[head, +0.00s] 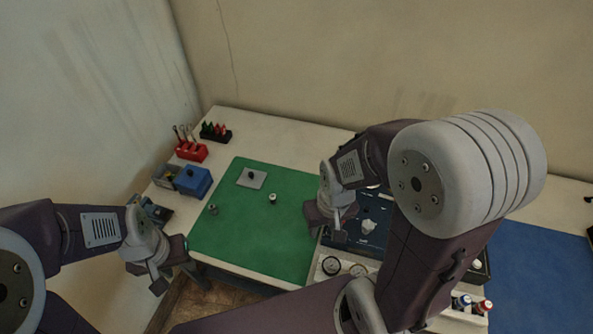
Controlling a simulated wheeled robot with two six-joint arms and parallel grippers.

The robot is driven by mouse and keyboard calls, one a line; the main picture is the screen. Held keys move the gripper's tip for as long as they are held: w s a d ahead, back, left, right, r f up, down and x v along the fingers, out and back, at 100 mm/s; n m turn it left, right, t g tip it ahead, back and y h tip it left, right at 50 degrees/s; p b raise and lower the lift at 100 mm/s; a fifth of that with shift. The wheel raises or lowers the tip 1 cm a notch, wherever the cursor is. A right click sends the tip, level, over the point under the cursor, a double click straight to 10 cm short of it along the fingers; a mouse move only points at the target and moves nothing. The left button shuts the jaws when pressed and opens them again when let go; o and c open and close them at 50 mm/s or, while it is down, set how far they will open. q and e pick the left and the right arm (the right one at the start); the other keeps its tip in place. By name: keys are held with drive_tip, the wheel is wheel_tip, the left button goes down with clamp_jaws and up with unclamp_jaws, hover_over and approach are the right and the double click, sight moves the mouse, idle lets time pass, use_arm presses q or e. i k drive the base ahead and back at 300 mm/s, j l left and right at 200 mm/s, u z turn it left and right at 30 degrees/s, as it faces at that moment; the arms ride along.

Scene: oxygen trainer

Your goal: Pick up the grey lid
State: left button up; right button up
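The grey lid (251,178) is a flat square plate with a small dark knob. It lies on the far left part of the green mat (245,235). My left gripper (172,279) is at the table's front left edge, below and left of the lid in the picture and well apart from it. My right gripper (327,226) is over the right edge of the mat, beside the dark blue panel, also apart from the lid. I see nothing held in either gripper, but their finger gaps are too small to judge.
A blue box (192,181) stands left of the mat, near a red holder (191,151) and a black rack (215,132). Two small parts (272,198) (213,209) lie on the mat. The dark blue panel (367,224) and gauges (331,265) are at right, partly behind my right arm.

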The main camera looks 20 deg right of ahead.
sight(253, 179)
drive_tip(key=i+j+z, duration=0.1)
drive_tip(key=z, duration=0.3)
drive_tip(key=j+z, duration=0.2)
drive_tip(key=z, duration=0.2)
drive_tip(key=j+z, duration=0.2)
drive_tip(key=z, duration=0.2)
drive_tip(key=j+z, duration=0.2)
drive_tip(key=z, duration=0.2)
drive_tip(key=i, duration=0.05)
